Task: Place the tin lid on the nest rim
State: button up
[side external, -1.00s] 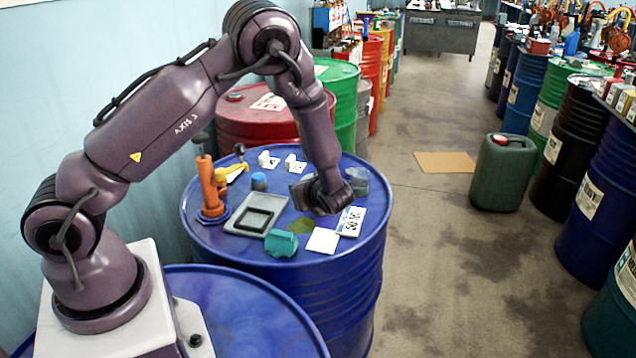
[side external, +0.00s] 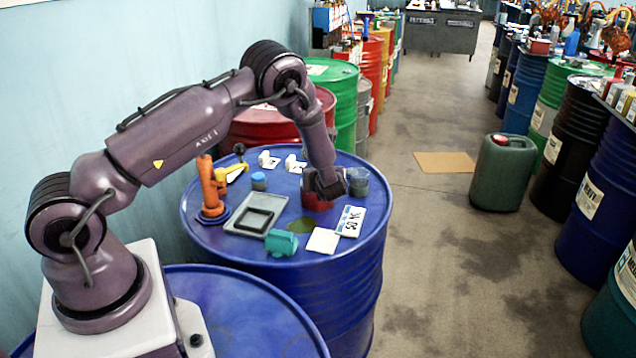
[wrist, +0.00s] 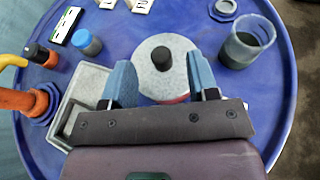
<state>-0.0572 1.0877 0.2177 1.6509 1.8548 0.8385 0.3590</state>
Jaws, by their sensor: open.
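The tin lid (wrist: 151,72) is a pale grey disc with a black knob (wrist: 163,58). It sits on a red tin (side external: 316,203), which shows only partly under my gripper in the side view. My gripper (wrist: 160,68) is open, its two blue fingers apart on either side of the knob, over the lid; I cannot tell whether they touch it. It also shows in the side view (side external: 329,187), above the tin. The nest looks to be the grey tray (side external: 237,229) with a dark square rim, left of the tin; the wrist view shows it partly hidden behind my left finger.
A clear cup (wrist: 230,54) stands close right of the lid. A blue-capped jar (wrist: 88,42) and an orange hand pump (side external: 208,190) stand to the left. A teal block (side external: 281,243), a white pad (side external: 322,241) and a printed card (side external: 350,222) lie in front on the blue drum.

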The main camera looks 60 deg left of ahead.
jog(key=shift+x, duration=1.55)
jog(key=shift+f, duration=0.1)
jog(key=shift+c, duration=0.4)
grip_shut()
